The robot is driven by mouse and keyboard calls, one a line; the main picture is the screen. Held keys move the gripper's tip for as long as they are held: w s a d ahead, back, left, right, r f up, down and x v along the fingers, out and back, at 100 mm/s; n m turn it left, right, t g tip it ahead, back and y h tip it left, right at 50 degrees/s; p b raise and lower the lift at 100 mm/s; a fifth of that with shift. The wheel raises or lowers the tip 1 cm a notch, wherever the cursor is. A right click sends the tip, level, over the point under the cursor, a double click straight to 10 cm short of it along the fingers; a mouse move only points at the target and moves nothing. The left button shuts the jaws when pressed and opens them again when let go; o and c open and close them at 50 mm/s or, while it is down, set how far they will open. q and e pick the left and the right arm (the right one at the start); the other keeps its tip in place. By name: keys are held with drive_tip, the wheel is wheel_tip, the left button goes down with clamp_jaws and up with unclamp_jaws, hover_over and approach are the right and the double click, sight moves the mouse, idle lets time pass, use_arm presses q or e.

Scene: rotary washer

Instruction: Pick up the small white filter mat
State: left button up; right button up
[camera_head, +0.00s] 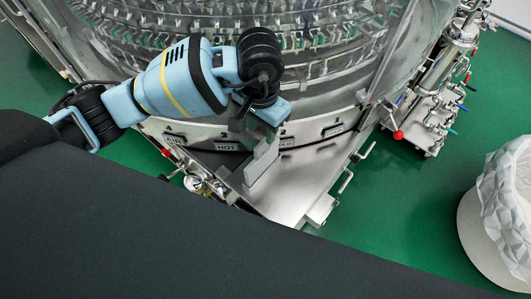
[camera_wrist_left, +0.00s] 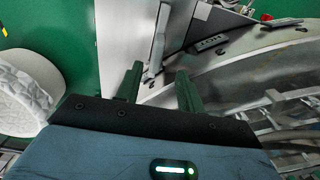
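A small pale, whitish-grey flat piece, which looks like the filter mat (camera_head: 262,160), stands on edge on the steel ledge (camera_head: 290,185) at the front of the washer. In the left wrist view a thin pale upright piece, seen nearly edge-on, looks like the same mat (camera_wrist_left: 157,45). My left gripper (camera_head: 270,128) is just above and behind the mat, pointing down. In the left wrist view its two dark green fingers (camera_wrist_left: 158,88) are apart, with the mat's near end in line with the gap. Its fingertips are mostly hidden in the head view. My right gripper is not in view.
The large round glass-and-metal washer (camera_head: 330,55) rises right behind the ledge. Pipes and valves with a red knob (camera_head: 398,135) stand at the right. A white lined bin (camera_head: 485,230) is at the far right on green floor. A dark surface fills the lower left.

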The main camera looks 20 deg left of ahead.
sight(262, 143)
use_arm(q)
drive_tip(key=shift+s+f, duration=0.15)
drive_tip(key=shift+s, duration=0.3)
drive_tip(key=shift+w+d+f, duration=0.1)
drive_tip(key=shift+f, duration=1.7)
drive_tip(key=shift+w+d+f, duration=0.1)
drive_tip(key=shift+f, duration=1.7)
clamp_jaws()
